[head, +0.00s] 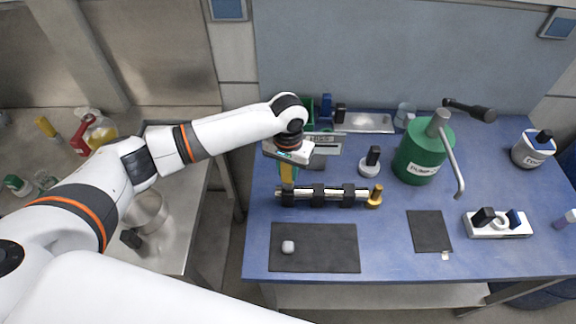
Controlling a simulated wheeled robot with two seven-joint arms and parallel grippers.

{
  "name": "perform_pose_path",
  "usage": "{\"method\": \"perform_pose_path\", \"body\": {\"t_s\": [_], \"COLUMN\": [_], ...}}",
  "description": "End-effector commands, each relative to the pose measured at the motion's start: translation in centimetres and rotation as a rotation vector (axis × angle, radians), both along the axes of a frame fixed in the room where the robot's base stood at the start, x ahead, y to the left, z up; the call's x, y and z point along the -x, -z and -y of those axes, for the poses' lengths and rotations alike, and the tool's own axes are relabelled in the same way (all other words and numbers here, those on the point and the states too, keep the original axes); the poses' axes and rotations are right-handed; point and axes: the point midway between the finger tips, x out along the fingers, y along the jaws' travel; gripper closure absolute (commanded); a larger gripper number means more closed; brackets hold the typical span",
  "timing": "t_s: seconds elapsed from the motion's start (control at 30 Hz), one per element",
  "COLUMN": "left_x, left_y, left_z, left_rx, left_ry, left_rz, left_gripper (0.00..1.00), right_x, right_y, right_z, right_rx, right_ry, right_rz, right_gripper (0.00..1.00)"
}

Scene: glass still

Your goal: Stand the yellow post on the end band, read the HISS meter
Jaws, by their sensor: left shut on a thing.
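My left gripper (288,163) points down over the left end of a silver tube (333,194) and is shut on a yellow post (287,176). The post is upright, with its lower end at or just above the tube's left end band (288,195); I cannot tell if they touch. Black bands wrap the tube, and a brass-coloured knobbed piece (374,197) stands at its right end. The HISS meter (322,138) is behind the gripper, partly hidden by my arm; its label shows, but no reading can be made out. My right gripper is not in view.
A dark mat (330,255) with a small grey piece (288,246) lies in front of the tube. A green canister (422,155) with a lever stands to the right. A black-knobbed piece (371,161) is between. The blue table (390,262) is clear between the mats.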

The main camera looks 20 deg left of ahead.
Motion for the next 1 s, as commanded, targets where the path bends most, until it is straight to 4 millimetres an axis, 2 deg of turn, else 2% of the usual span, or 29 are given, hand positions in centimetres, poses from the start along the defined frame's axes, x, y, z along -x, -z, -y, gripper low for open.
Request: {"method": "perform_pose_path", "body": {"t_s": [0.97,1.0], "left_x": [0.0,0.0], "left_y": [1.0,0.9], "left_z": [0.0,0.0], "left_rx": [0.000,0.000], "left_ry": [0.000,0.000], "left_rz": [0.000,0.000], "left_gripper": [1.00,0.65], "right_x": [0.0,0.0], "right_y": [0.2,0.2], "right_z": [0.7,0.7], "right_rx": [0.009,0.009], "right_ry": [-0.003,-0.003], "right_rz": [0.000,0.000], "right_gripper": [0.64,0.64]}}
